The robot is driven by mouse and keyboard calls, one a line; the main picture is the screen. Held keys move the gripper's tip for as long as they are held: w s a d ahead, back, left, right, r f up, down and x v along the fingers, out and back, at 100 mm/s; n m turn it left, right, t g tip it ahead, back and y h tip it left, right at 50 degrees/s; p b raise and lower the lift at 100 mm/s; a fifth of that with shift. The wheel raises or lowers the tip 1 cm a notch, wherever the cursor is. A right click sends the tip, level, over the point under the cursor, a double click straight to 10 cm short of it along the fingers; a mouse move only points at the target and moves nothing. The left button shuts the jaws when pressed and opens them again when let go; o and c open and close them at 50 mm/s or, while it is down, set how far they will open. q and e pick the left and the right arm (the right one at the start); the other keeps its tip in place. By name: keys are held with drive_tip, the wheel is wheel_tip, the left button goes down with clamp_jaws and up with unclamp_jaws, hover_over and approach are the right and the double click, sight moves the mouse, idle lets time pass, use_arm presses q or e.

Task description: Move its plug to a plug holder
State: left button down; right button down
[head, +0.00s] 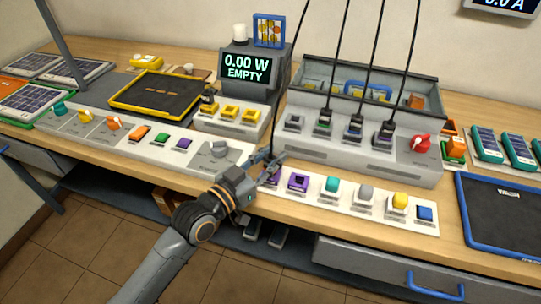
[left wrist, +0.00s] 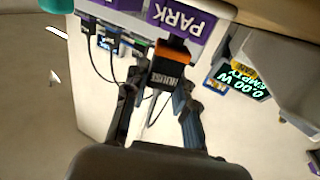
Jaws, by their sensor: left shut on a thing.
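My left gripper (head: 272,165) is at the left end of the white strip along the bench front. In the left wrist view its fingers (left wrist: 160,100) are shut on a dark plug (left wrist: 168,72) lettered HOUSE, with an orange band. The plug's far end is right at a purple plug holder marked PARK (left wrist: 182,20); I cannot tell whether it is seated. A second purple holder (head: 298,183) stands just right of the gripper and looks empty. A black cable rises from near the gripper. My right gripper is not in view.
A grey socket block (head: 390,160) with several cabled plugs and a red knob (head: 421,141) stands behind. A display (head: 247,68) reads 0.00 W EMPTY. Colored blocks line the white strip (head: 318,203) to the right. A blue-edged mat (head: 500,215) lies at far right.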

sight(267, 164)
use_arm(q)
drive_tip(key=shift+f+b, duration=0.45)
drive_tip(key=shift+f, duration=0.2)
drive_tip(key=c, duration=1.4)
unclamp_jaws()
drive_tip(key=shift+o, duration=0.2)
drive_tip(key=shift+s+a, duration=0.1)
drive_tip(key=shift+p+v, duration=0.75)
drive_tip(key=shift+v, duration=1.85)
drive_tip(key=p+v, duration=0.1)
drive_tip(key=v, duration=0.4)
drive_tip(key=shift+s+a+r, duration=0.1)
drive_tip(key=shift+s+a, duration=0.05)
drive_tip(key=shift+s, duration=0.1)
